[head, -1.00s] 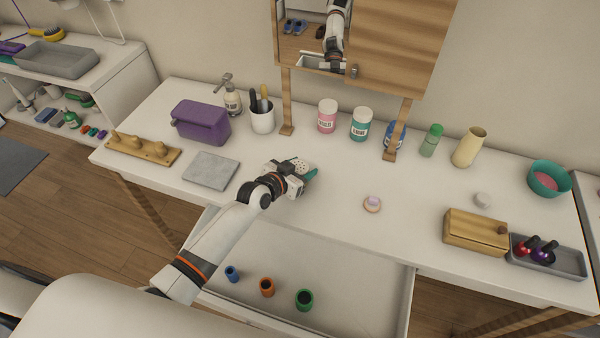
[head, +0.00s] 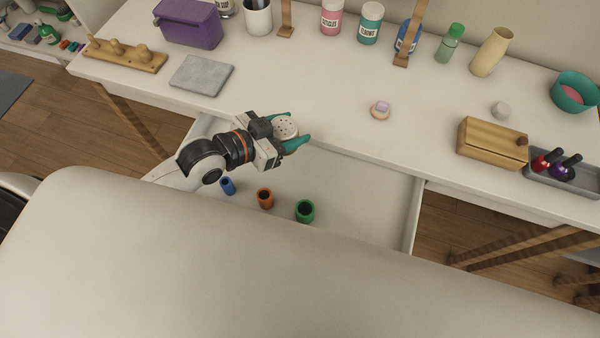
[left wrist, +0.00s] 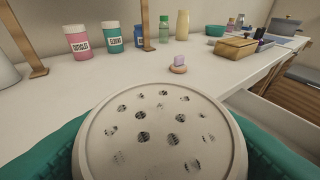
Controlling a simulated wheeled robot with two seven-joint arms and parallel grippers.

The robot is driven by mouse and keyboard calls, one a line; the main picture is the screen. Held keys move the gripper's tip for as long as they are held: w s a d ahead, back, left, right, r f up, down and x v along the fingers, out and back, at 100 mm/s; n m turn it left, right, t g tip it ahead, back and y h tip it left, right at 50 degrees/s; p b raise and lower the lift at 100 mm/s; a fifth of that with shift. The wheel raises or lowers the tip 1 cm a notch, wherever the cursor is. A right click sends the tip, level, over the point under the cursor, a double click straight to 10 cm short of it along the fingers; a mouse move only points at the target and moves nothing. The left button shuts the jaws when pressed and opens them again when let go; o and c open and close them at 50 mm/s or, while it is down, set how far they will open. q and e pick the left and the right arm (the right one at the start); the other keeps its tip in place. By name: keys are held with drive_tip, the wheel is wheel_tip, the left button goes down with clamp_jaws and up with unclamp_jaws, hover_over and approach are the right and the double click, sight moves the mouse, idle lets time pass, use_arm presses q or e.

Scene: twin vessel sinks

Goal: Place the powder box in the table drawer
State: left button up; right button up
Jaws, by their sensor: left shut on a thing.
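The powder box (head: 285,127) is a round white container with a perforated lid. My left gripper (head: 291,130) is shut on it, with a teal finger on either side. In the left wrist view the box (left wrist: 160,132) fills the lower middle, between the teal fingers. The table drawer (head: 355,200) is pulled open below the table's front edge. The gripper holds the box above the back part of the drawer, close to the table edge. My right gripper is not in view.
Blue (head: 228,186), orange (head: 265,198) and green (head: 305,211) small containers stand in the drawer's left and middle front. The drawer's right side is bare. On the table are a grey slab (head: 202,76), a small ring-shaped item (head: 380,111) and a wooden box (head: 492,143).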

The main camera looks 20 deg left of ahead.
use_arm(q)
drive_tip(key=shift+s+d+f, duration=0.3)
drive_tip(key=shift+s+f, duration=0.4)
drive_tip(key=shift+s, duration=0.15)
wheel_tip(320, 180, down, 12)
drive_tip(key=shift+w+f+b, duration=0.1)
drive_tip(key=shift+f+b, duration=0.05)
drive_tip(key=shift+b, duration=1)
drive_tip(key=w+d, duration=0.2)
drive_tip(key=w, duration=0.1)
drive_tip(key=shift+w+d, duration=0.2)
drive_tip(key=shift+d, duration=0.05)
drive_tip(key=shift+s+f, duration=0.1)
drive_tip(key=shift+f, duration=0.5)
drive_tip(key=shift+a+f, duration=0.1)
drive_tip(key=shift+f, duration=0.2)
drive_tip(key=o, duration=1)
